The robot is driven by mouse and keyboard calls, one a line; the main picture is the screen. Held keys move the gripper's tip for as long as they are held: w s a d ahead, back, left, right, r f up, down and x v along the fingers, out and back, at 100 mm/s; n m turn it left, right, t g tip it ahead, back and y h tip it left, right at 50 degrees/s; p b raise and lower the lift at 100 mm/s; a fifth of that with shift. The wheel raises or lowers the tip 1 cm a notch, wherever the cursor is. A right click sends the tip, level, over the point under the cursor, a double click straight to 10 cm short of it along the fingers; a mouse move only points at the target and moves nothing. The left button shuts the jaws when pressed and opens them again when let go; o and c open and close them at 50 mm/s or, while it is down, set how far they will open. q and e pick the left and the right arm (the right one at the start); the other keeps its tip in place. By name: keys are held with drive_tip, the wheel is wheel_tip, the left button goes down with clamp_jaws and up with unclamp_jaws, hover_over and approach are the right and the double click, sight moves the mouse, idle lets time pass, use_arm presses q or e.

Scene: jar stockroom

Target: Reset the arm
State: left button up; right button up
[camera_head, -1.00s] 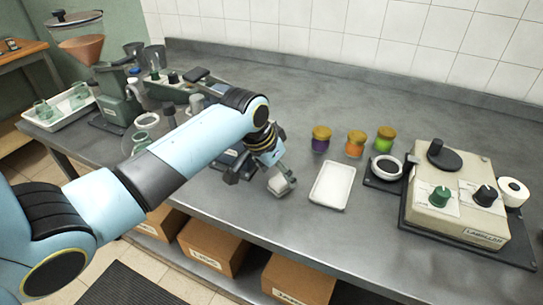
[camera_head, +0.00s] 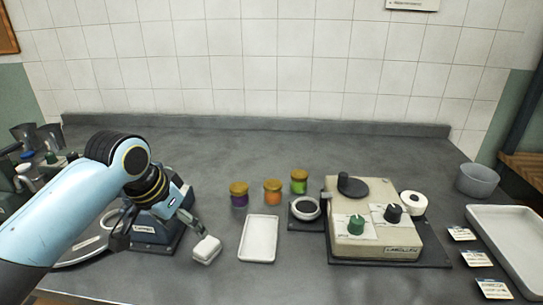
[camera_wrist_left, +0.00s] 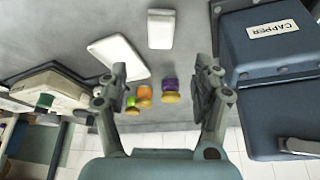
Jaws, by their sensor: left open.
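My left gripper (camera_head: 158,222) hangs over the left part of the grey bench, by the blue-grey capper (camera_head: 148,229). In the left wrist view its two fingers (camera_wrist_left: 161,78) are spread wide with nothing between their tips. A white block (camera_head: 206,249) lies on the bench just right of the gripper in the head view; it also shows beyond the fingertips in the wrist view (camera_wrist_left: 161,29). My right gripper is in neither view.
A white tray (camera_head: 259,239) lies right of the block. Purple (camera_head: 239,195), orange (camera_head: 273,193) and green (camera_head: 299,182) jars stand behind it. A beige labeller (camera_head: 375,222), label cards (camera_head: 476,258), a grey bowl (camera_head: 478,180) and a large tray (camera_head: 510,240) are farther right. The back of the bench is clear.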

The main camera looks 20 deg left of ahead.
use_arm(q)
drive_tip(key=s+d+r+y, duration=0.1)
drive_tip(key=s+d+r, duration=0.1)
drive_tip(key=s, duration=0.9)
drive_tip(key=s+d+r+y, duration=0.1)
drive_tip(key=s+d, duration=0.1)
drive_tip(key=s, duration=0.8)
wheel_tip(320, 180, down, 36)
drive_tip(key=s+a+n+g+b, duration=0.1)
drive_tip(key=s+a+g+b, duration=0.15)
drive_tip(key=b, duration=0.75)
drive_tip(key=s+a+f+g+b, duration=0.1)
drive_tip(key=s+f+b, duration=0.5)
drive_tip(key=s+f, duration=1.2)
wheel_tip(320, 180, down, 5)
drive_tip(key=shift+s+r+b, duration=0.1)
drive_tip(key=shift+s+b, duration=0.25)
drive_tip(key=shift+b, duration=0.05)
